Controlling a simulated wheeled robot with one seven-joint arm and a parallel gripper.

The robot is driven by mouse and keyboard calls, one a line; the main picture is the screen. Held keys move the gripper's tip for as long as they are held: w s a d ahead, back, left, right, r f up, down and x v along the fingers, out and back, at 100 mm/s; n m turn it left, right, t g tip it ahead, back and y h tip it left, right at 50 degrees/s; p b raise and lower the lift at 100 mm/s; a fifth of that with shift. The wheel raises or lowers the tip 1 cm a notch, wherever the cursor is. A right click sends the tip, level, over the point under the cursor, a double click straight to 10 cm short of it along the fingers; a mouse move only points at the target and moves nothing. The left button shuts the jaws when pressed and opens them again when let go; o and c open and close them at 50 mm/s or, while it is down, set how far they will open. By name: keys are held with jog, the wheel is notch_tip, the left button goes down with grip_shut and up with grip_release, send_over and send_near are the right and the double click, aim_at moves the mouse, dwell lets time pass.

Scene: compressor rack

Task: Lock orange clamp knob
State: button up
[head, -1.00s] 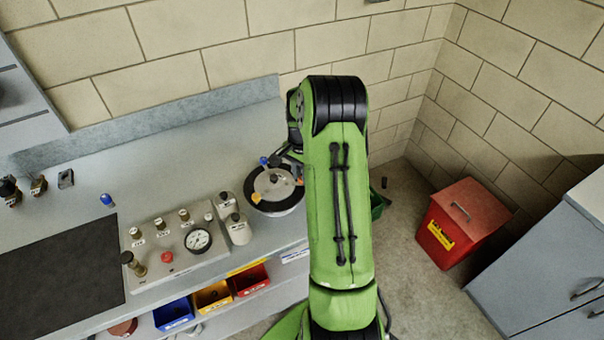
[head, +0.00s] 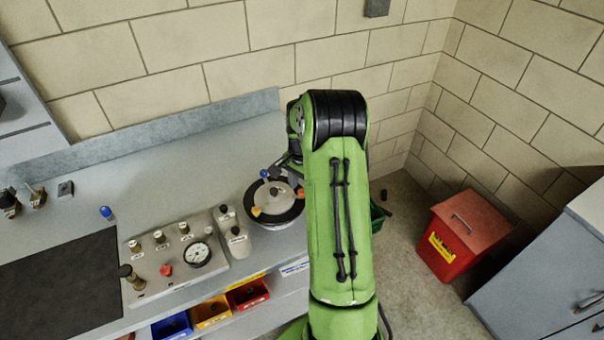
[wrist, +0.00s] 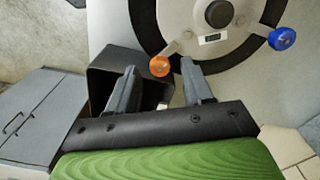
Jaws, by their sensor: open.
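An orange clamp knob (wrist: 160,66) sits at the rim of a round, light grey lid (wrist: 190,18) with a dark knob in its middle. A blue knob (wrist: 282,38) is farther right on the same rim. My gripper (wrist: 159,70) is open and empty, and in the wrist view the orange knob appears between its fingertips. I cannot tell how far ahead of them it is. In the head view the lidded vessel (head: 276,190) stands at the bench's right end, with its blue knob (head: 264,174) at the back; my arm hides the gripper.
Small coloured bins (head: 211,309) are below the bench front. A red bin (head: 468,233) and grey cabinet (head: 550,255) are at right. A dark open box (wrist: 105,58) is behind my left finger.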

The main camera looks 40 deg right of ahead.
aim_at(301, 191)
notch_tip(301, 191, up, 15)
jog(key=p, duration=0.1)
jog(key=shift+p, duration=0.3)
jog(key=s+a+r+n+t+h, duration=0.1)
jog(key=s+a+r+n, duration=0.3)
jog(key=a, duration=0.4)
jog(key=s+a+r+n+t, duration=0.1)
jog(key=s+a+r+n, duration=0.15)
jog(key=a+r, duration=0.4)
jog(key=s+a+f+n+t+y, duration=0.1)
jog(key=s+a+f+n+t, duration=0.2)
jog(key=s+a+n, duration=0.6)
jog(key=s+a, duration=0.2)
jog(key=s, duration=0.2)
jog(key=shift+s+a+n+t, duration=0.25)
jog(key=shift+a+n+t, duration=0.05)
jog(key=shift+a+n, duration=0.1)
